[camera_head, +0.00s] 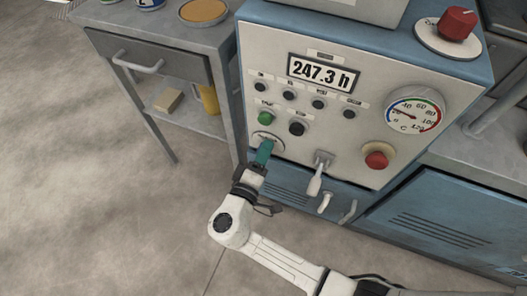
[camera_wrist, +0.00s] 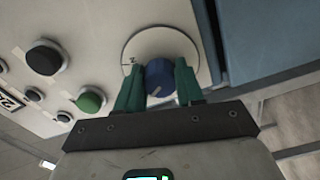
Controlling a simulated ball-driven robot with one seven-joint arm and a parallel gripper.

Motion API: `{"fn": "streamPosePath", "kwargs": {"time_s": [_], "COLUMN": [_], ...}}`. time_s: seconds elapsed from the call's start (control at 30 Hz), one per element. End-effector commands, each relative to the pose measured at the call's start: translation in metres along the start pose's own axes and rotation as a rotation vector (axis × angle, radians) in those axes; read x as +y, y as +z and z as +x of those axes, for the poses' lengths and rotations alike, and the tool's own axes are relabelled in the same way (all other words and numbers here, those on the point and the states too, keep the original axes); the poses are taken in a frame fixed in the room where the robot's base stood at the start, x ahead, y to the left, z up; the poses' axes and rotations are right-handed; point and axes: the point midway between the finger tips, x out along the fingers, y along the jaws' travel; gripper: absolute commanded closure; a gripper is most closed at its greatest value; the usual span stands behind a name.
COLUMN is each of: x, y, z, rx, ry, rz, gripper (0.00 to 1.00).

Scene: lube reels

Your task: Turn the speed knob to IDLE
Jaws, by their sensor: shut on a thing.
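The blue knob (camera_wrist: 159,75) sits on a round white plate (camera_wrist: 140,47) with a small dark mark on it. A pale pointer line shows on the knob's near face; I cannot read any label. My gripper (camera_wrist: 159,84) has its two green fingers closed on the knob's sides. In the head view my gripper (camera_head: 264,152) reaches up to the lower left of the pale control panel (camera_head: 340,125). The plate (camera_head: 275,138) partly shows there, and the knob is hidden behind the fingers.
Above the plate are a green button (camera_head: 265,118) and a black button (camera_head: 297,128). To the right are a pale lever (camera_head: 316,180) and a red button (camera_head: 376,160). A red knob (camera_head: 457,22) stands on top. A grey bench (camera_head: 150,22) is at left.

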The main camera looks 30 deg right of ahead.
Motion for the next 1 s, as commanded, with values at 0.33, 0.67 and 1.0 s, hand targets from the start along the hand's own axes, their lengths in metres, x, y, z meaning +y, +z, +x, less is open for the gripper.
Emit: {"fn": "streamPosePath", "kwargs": {"time_s": [0.33,0.67,1.0], "x": [-0.002,-0.001,0.0], "y": [0.002,0.001,-0.001], "z": [0.0,0.0,-0.027], "rx": [-0.002,-0.001,0.004], "ry": [-0.003,-0.001,-0.002], "rz": [-0.006,-0.002,-0.002], "gripper": [0.55,0.37,0.37]}}
